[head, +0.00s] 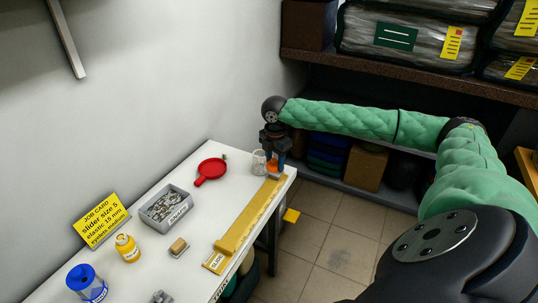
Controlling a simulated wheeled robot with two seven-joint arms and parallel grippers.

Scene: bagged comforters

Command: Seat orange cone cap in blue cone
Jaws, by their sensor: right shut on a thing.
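My right gripper (273,150) points down over the far right corner of the white table. It is shut on a small orange thing (272,167), which looks like the orange cone cap; the fingers hide part of it. A blue round-topped thing with a pale label (84,278) stands at the near left of the table and may be the blue cone. It is far from my right gripper. My left gripper is not in view.
A clear cup (258,162) stands just left of my right gripper.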

